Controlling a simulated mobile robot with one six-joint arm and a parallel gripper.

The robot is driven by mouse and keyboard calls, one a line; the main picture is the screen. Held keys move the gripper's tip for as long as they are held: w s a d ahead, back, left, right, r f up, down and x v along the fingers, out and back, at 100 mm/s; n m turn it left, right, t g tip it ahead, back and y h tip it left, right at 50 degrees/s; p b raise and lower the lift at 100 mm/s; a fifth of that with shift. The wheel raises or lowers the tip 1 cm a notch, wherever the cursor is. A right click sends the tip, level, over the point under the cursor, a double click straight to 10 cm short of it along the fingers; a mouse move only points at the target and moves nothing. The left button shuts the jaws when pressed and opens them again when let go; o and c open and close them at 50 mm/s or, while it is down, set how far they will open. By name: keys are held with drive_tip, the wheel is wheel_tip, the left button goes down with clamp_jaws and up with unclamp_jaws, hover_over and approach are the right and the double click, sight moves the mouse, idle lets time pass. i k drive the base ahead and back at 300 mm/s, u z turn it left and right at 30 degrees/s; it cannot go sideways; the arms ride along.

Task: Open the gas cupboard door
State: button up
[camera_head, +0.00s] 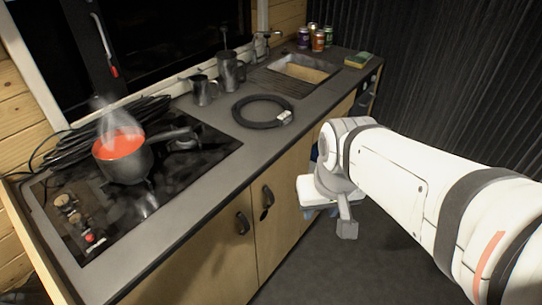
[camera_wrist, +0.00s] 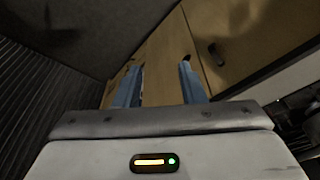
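Wooden cupboard doors run under the counter. A left door (camera_head: 205,270) has a dark handle (camera_head: 243,222), and the door to its right (camera_head: 285,215) has another dark handle (camera_head: 267,198). No label shows which one is the gas cupboard. My gripper (camera_wrist: 160,68) is open, its two blue fingers apart with nothing held between them. In the head view it is in front of the cupboards, right of both handles and apart from them; its fingers are mostly hidden. In the wrist view, a dark handle (camera_wrist: 217,54) shows right of the fingers on a wooden door.
Dark floor (camera_head: 345,275) in front of the doors is clear.

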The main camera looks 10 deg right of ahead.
sight(277, 218)
drive_tip(key=u, duration=0.05)
drive_tip(key=i, duration=0.5)
drive_tip(key=z, duration=0.15)
drive_tip(key=k, duration=0.55)
drive_tip(key=u, duration=1.4)
drive_tip(key=k, duration=0.9)
drive_tip(key=z, duration=1.4)
drive_tip(key=i, duration=1)
drive_tip(key=z, duration=0.05)
